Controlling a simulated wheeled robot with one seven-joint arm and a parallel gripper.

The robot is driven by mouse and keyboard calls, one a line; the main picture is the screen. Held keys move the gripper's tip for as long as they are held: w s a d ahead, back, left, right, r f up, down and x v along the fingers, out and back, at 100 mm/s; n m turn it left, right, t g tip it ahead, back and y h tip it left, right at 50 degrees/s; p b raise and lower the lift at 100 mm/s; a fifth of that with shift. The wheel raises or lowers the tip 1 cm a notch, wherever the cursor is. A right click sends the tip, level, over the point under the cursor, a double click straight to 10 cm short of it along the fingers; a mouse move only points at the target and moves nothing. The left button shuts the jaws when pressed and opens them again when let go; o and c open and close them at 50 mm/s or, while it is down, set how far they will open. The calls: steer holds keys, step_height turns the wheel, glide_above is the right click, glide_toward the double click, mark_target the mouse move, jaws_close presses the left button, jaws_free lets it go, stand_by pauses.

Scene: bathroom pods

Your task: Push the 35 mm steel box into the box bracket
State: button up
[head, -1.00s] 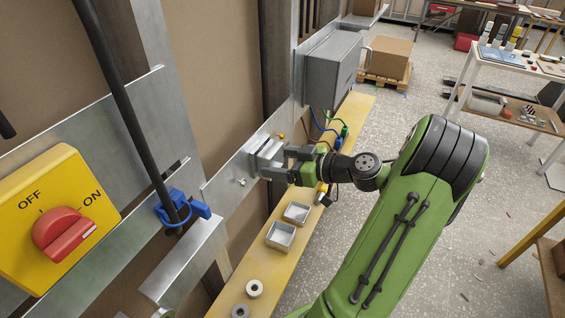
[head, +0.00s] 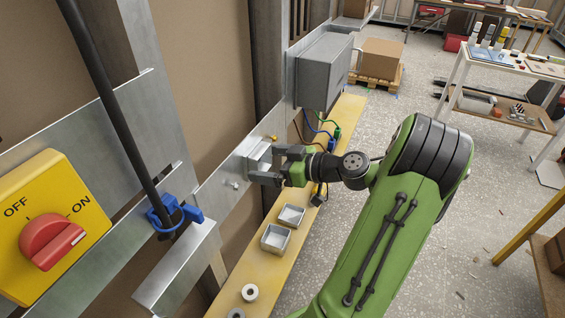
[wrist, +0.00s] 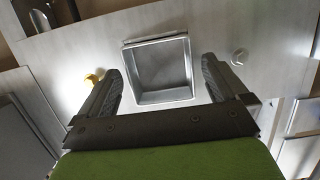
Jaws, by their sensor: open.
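An open, square grey steel box (wrist: 160,70) shows in the wrist view at the middle, its hollow face towards me. A thin metal lip runs along its top edge; I cannot tell how deep it sits in the box bracket (head: 258,154), which is on the metal rail and partly hidden by my gripper in the head view. My gripper (wrist: 161,85) is open, with one dark finger on each side of the box. Gaps show between the fingers and the box walls. In the head view my gripper (head: 273,165) is right at the rail.
Two more open metal boxes (head: 291,216) (head: 275,238) and two rings (head: 250,292) lie on the yellow shelf below. A grey enclosure (head: 325,72) is beyond the bracket. A yellow knob (wrist: 93,77) and a light bolt (wrist: 239,57) flank the box on the rail.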

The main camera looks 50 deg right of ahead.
steer(key=p+v, duration=0.1)
steer(key=v, duration=1.4)
steer(key=shift+s+p, duration=0.2)
steer(key=shift+p, duration=0.1)
